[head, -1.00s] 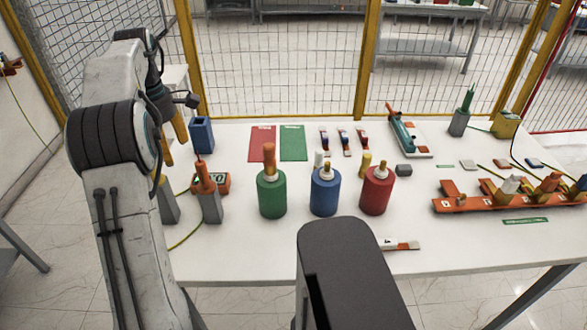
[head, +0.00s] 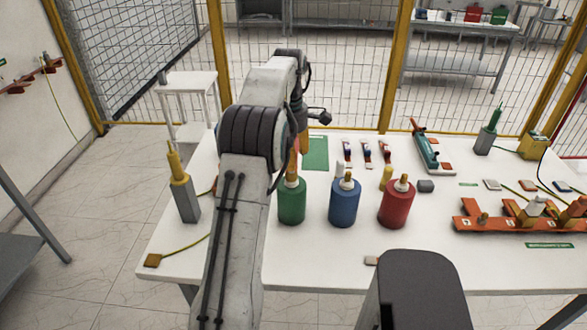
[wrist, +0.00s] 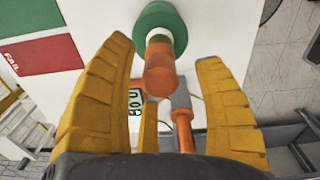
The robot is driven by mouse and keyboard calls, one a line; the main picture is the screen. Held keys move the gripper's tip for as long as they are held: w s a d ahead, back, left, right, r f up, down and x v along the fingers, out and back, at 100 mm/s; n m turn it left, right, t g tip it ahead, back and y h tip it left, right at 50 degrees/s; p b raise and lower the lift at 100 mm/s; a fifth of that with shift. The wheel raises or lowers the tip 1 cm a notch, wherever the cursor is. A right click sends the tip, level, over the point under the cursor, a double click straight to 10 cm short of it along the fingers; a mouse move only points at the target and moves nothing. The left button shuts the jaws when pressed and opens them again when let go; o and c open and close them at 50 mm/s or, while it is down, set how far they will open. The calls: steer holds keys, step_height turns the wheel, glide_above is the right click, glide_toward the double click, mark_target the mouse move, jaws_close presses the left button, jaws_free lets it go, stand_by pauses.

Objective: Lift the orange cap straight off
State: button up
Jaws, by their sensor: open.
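The orange cap (wrist: 160,72) sits on the white neck of the green bushing (wrist: 158,22) in the wrist view. In the head view the green bushing (head: 292,205) stands upright on the table, and its orange cap (head: 294,160) is partly hidden by my arm. My gripper (wrist: 165,54) is open, with its yellow fingers spread on either side of the cap in the picture. I see gaps between cap and fingers. How far the cap reaches between them in depth, I cannot tell. In the head view the fingers are mostly hidden behind my arm.
A blue bushing (head: 344,204) and a red bushing (head: 396,206) stand to the right of the green one. A grey post with a yellow top (head: 181,185) stands on the left. A grey post with an orange top (wrist: 183,130) shows behind the fingers in the wrist view.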

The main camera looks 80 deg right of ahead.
mark_target(290, 177)
steer(key=shift+s+f, duration=0.15)
steer(key=shift+f, duration=1.1)
steer(key=shift+s+f, duration=0.1)
steer(key=shift+f, duration=1.15)
steer(key=shift+c, duration=0.2)
jaws_close()
